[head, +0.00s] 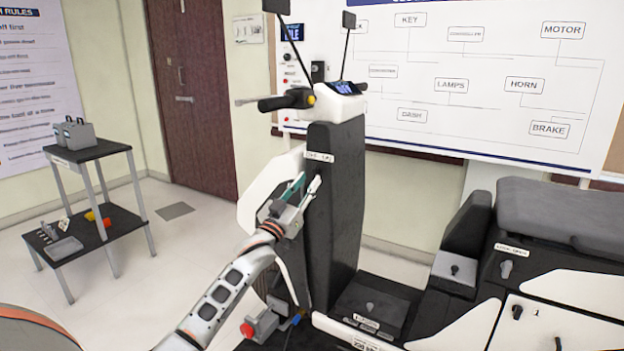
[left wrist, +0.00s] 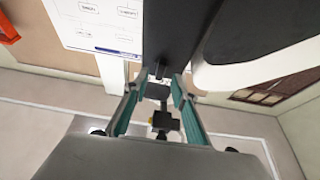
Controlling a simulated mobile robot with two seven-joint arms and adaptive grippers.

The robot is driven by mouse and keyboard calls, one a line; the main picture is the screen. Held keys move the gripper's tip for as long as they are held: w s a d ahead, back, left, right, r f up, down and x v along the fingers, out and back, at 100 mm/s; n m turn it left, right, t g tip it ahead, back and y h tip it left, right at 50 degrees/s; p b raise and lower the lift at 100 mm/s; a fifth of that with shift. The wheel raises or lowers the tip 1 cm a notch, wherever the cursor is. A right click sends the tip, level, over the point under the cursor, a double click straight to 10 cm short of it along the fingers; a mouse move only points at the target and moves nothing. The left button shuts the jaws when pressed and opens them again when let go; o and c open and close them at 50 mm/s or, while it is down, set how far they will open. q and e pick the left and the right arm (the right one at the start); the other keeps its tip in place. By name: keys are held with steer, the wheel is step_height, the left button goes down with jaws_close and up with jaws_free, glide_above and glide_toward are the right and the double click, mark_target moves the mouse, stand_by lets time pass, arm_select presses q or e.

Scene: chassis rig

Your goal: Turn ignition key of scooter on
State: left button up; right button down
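The scooter's tall black front column (head: 334,205) stands at the middle of the head view, with a small white label (head: 320,156) on its upper part. My left gripper (head: 307,182) is just below that label, pointing up at the column. In the left wrist view, its two teal-lined fingers (left wrist: 157,88) are apart. A small dark key-like part (left wrist: 158,72) at the column shows between the fingertips, with gaps visible at its sides. The key is hidden in the head view. My right gripper is in neither view.
The handlebar (head: 287,101) and dash display (head: 345,88) are above the gripper. A pale front panel (head: 262,195) is close beside it. The seat (head: 560,208) is at the right. A black shelf stand (head: 88,150) is at the left, with clear floor between.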

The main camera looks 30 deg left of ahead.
mark_target(316, 172)
arm_select(q)
steer(key=shift+x, duration=1)
steer(key=shift+w+r, duration=0.15)
steer(key=shift+w, duration=0.3)
jaws_close()
